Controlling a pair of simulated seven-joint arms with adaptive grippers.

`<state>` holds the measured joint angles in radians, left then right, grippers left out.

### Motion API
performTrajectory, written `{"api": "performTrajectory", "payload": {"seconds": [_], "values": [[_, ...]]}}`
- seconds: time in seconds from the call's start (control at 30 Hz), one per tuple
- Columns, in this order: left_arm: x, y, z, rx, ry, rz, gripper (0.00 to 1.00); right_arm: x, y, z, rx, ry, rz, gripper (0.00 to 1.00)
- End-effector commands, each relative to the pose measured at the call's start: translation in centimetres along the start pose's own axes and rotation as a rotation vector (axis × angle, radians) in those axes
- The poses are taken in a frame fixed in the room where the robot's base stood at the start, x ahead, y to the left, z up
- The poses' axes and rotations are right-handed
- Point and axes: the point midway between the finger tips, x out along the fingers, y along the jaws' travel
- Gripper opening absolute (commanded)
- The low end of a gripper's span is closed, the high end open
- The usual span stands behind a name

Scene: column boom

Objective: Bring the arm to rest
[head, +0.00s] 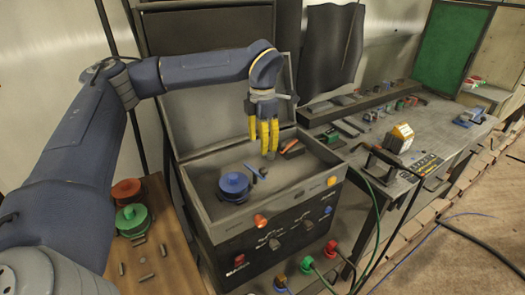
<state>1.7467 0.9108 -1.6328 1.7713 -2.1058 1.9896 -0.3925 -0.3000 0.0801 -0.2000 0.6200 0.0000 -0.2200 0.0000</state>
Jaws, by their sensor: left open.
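My left arm comes in from the left. Its gripper (264,138) hangs with yellow fingers pointing down over the top tray of a grey control cabinet (213,229). It is open, and I see nothing held between the fingers. A blue round knob-like part (234,185) sits in the tray, left of and below the fingers. A small blue tool-like piece (256,171) lies beside it, and an orange-brown piece (291,147) lies to the right of the fingers. My right gripper is not in view.
A workbench (440,117) with small parts and a yellow-topped block (399,137) stands at right. Red (126,191) and green (132,219) round parts lie on a wooden board at left. Colored plugs and a green cable (377,222) are at the cabinet's front right.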

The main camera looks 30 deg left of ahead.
Motion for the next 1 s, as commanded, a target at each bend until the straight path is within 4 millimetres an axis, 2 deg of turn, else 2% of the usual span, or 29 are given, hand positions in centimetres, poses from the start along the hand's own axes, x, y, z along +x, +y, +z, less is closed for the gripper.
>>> {"api": "performTrajectory", "payload": {"seconds": [0.2, 0.67, 0.77, 0.87, 1.0], "values": [[-0.7, 0.0, 0.0, 0.000, 0.000, 0.000, 0.48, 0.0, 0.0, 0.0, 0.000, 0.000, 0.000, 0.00], [-0.6, -0.4, 0.3, 0.004, -0.002, -0.012, 0.48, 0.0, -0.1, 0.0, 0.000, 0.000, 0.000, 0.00], [-0.3, -2.0, 1.8, 0.018, -0.017, -0.061, 0.48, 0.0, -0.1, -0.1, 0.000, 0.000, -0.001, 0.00], [0.1, -5.3, 4.6, 0.035, -0.046, -0.162, 0.48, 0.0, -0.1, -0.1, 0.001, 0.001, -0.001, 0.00], [0.2, -11.9, 9.6, 0.046, -0.101, -0.376, 0.48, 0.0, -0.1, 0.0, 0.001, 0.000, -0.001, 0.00]]}}
